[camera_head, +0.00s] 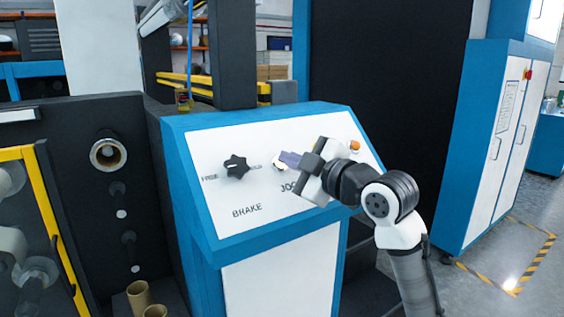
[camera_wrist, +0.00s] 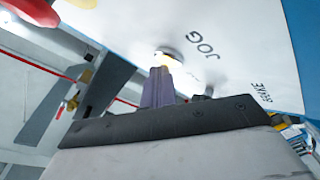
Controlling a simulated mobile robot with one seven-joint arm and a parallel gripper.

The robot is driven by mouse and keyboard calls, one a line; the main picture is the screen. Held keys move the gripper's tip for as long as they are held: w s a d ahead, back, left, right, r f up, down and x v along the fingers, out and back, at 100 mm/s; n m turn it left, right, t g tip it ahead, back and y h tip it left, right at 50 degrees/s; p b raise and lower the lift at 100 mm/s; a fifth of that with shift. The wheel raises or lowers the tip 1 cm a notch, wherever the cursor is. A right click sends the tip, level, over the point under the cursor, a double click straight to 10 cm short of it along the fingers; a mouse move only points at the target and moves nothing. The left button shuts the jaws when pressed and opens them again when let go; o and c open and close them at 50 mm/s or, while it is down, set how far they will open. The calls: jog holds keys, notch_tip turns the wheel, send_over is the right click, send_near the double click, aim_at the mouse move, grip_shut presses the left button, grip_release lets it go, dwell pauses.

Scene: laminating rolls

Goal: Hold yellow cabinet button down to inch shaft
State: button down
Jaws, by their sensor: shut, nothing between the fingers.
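The yellow button (camera_head: 278,166) sits on the white sloping face of the blue cabinet, above the JOG label, partly hidden by my fingers.
A black star-shaped brake knob (camera_head: 236,166) is left of the button. An orange control (camera_head: 355,146) is at the panel's upper right, beyond my gripper. A dark machine with a yellow-framed guard (camera_head: 45,215) stands at left. A blue and white cabinet (camera_head: 505,130) stands at right.

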jog(key=shift+r, duration=0.1)
dwell(0.3)
jog(key=shift+s+d+r, duration=0.35)
jog(key=shift+s+r, duration=0.1)
jog(key=shift+r, duration=0.1)
jog(key=s+d+r+p, duration=0.2)
jog(key=s+r, duration=0.1)
jog(key=shift+r, duration=0.2)
dwell(0.4)
dwell(0.6)
